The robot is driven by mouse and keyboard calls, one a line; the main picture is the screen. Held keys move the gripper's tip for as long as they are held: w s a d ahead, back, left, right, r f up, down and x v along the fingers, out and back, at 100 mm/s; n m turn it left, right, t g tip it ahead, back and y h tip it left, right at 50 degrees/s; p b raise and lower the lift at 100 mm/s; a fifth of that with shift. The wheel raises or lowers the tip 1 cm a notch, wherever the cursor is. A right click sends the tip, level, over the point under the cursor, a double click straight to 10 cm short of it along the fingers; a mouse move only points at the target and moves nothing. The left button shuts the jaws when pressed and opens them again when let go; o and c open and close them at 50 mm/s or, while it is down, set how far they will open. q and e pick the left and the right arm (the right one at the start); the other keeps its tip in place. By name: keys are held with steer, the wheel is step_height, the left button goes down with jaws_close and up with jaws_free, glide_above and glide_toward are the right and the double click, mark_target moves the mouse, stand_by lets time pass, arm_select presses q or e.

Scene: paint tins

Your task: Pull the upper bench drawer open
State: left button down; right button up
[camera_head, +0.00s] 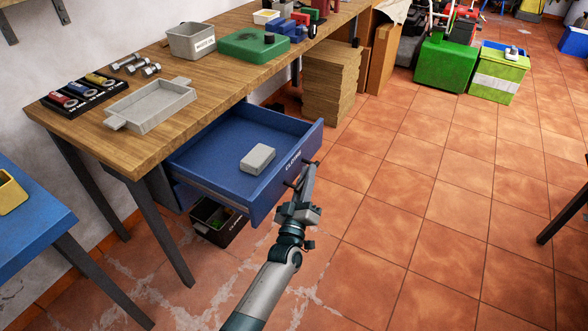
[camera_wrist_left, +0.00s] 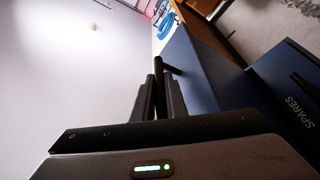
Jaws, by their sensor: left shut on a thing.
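The upper bench drawer (camera_head: 222,150) is blue and stands pulled out from under the wooden bench, with a grey box (camera_head: 257,159) lying inside. Its front panel (camera_head: 285,172) carries a white label. The dark bar handle (camera_wrist_left: 172,71) is on the drawer front. My left gripper (camera_head: 301,178) is at the front panel, shut on the handle; in the left wrist view its two fingers (camera_wrist_left: 159,97) close around the bar. The arm partly hides the handle in the head view. My right gripper is not in view.
The wooden bench top (camera_head: 190,80) holds a grey tray (camera_head: 152,106), a green case (camera_head: 254,47) and several small tools. A dark bin (camera_head: 216,222) sits on the floor below the drawer. A blue table (camera_head: 30,213) stands at left.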

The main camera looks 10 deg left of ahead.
arm_select(q)
steer(key=shift+s+d, duration=0.25)
steer(key=shift+d, duration=0.35)
steer(key=shift+s+d, duration=0.2)
steer(key=shift+d, duration=0.4)
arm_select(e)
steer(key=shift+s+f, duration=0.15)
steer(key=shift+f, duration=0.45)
arm_select(q)
steer(key=c, duration=1.8)
jaws_free()
steer(key=shift+o, duration=0.2)
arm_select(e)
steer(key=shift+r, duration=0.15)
